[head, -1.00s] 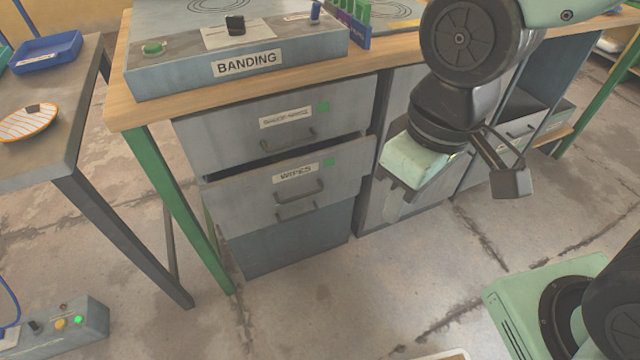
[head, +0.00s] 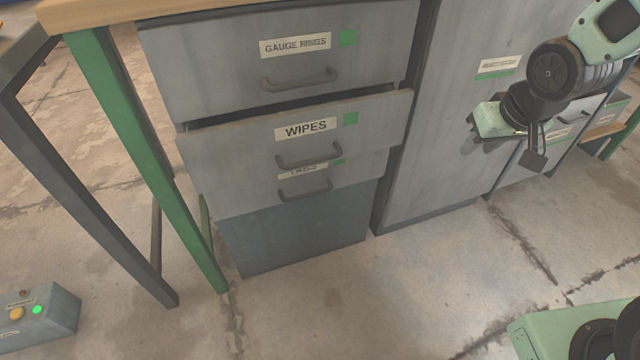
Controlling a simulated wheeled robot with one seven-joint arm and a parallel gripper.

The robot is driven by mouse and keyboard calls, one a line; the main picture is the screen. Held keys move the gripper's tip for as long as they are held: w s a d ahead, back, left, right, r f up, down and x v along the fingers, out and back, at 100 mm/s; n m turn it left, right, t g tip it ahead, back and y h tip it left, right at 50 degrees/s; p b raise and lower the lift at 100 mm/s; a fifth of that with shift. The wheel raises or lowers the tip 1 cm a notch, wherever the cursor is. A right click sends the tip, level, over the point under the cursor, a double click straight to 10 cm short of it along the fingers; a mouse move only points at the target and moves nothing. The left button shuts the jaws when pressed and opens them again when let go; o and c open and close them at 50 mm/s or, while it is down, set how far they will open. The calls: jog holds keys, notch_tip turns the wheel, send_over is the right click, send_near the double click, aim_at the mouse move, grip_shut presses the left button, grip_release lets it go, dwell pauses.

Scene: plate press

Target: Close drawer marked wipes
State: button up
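The drawer marked WIPES (head: 235,150) is the middle of three labelled grey drawers under the bench. It is pulled partly out, with a dark gap above its front and its front overlapping the TAGS drawer below. Its curved handle (head: 309,155) is below the label. My gripper (head: 512,140) is at the upper right, in front of the grey cabinet, well to the right of the WIPES drawer and touching no drawer. Its fingers show small and at an angle, and one points down. I cannot tell how far apart they are.
The GAUGE RINGS drawer (head: 210,60) above looks shut. The TAGS drawer (head: 250,197) sits below. A green table leg (head: 135,150) stands left of the drawers. A control box (head: 50,318) lies on the floor at lower left. The floor in front is clear.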

jog(key=w+f+t+y, duration=0.2)
jog(key=w+f, duration=0.3)
jog(key=w, duration=0.2)
jog(key=g+y, duration=0.5)
jog(key=y, duration=1.2)
send_near(319, 159)
jog(key=a+b, duration=0.2)
jog(key=a, duration=0.1)
jog(key=a+b, duration=0.2)
jog(key=a, duration=0.1)
jog(key=w+a+b, duration=0.1)
jog(key=a+b, duration=0.1)
jog(key=a, duration=0.1)
jog(key=shift+w+a+r, duration=0.1)
jog(key=shift+a+r, duration=0.1)
jog(key=shift+a, duration=0.25)
jog(key=shift+w, duration=0.1)
grip_shut()
